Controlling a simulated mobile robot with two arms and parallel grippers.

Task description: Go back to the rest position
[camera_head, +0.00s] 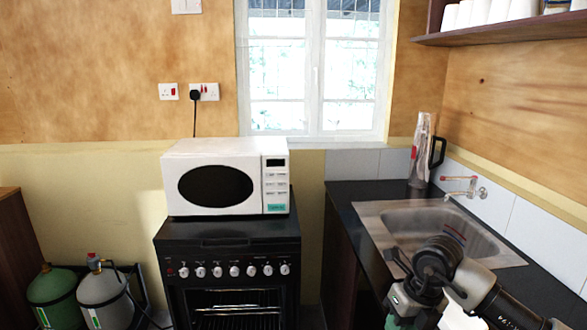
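My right arm comes in from the lower right corner, in front of the sink. Its gripper end (405,300) is low in the picture, beside the dark counter's front edge. The fingers are not clear enough to tell open from shut, and I see no object held there. My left arm and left gripper are not in view.
A white microwave (228,178) sits on a black stove (235,262). A metal sink (380,222) with a tap (465,188) is set in the dark counter (350,190). Gas cylinders (103,300) stand at lower left. A shelf (505,32) hangs upper right.

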